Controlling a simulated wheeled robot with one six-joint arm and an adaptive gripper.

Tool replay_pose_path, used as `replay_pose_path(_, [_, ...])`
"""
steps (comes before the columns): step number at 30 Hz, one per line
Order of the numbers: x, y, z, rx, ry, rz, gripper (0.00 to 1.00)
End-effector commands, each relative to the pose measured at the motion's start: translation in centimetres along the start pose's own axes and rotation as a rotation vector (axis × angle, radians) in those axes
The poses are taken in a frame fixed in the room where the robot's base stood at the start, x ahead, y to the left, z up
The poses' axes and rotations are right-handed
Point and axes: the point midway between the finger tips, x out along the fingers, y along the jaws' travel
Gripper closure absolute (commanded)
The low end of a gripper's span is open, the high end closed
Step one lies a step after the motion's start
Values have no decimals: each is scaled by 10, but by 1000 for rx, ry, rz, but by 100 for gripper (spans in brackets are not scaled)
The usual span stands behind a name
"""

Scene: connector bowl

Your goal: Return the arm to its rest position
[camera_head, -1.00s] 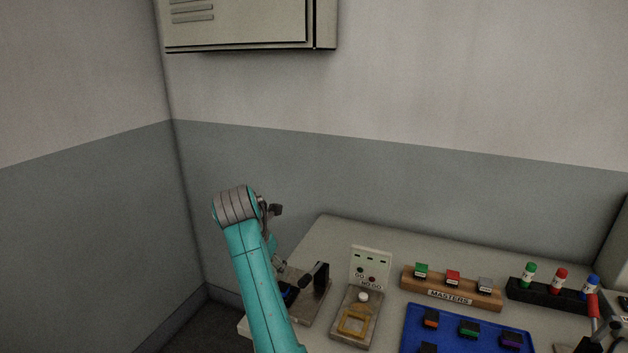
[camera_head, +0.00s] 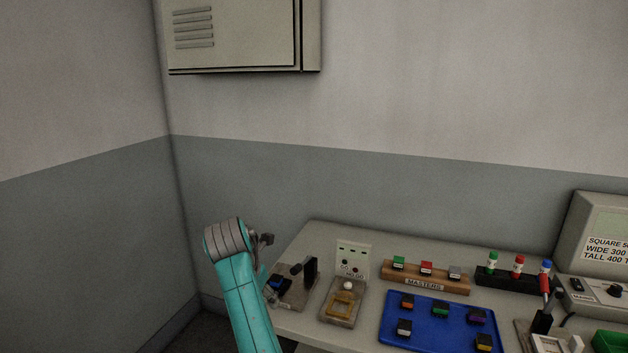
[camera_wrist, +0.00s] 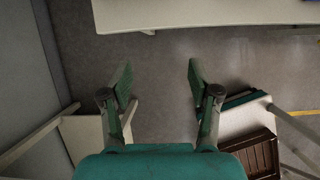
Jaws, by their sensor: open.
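My arm (camera_head: 240,290) rises at the left of the bench in the head view, its grey-capped joint against the wall. In the wrist view my gripper (camera_wrist: 160,82) has its two green fingers spread apart, with nothing between them. Bare grey floor shows below and between the fingers. In the head view the gripper's fingers cannot be made out clearly behind the arm.
The bench (camera_head: 310,238) holds a blue tray (camera_head: 420,342) with several connectors, a MASTERS rack (camera_head: 425,284), a GO/NO-GO fixture (camera_head: 343,300) and a display unit (camera_head: 600,235). A wall cabinet (camera_head: 240,35) hangs above. In the wrist view, pale furniture (camera_wrist: 85,135) flanks the fingers.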

Motion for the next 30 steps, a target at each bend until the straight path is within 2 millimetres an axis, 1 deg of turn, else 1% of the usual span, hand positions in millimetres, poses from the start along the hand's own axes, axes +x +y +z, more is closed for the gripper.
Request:
replay_pose_path(8, [37,-13,-11,79,-20,22,38])
replay_pose_path(14, [77,-32,-25,174,-40,48,38])
replay_pose_path(17, [104,-46,-36,240,-53,67,38])
replay_pose_path(21, [148,-75,-60,370,-74,110,38])
replay_pose_path(24, [177,-99,-78,473,-89,147,38])
replay_pose_path(27, [202,-123,-99,575,-98,186,38])
replay_pose_path(30, [223,-149,-121,679,-104,226,38])
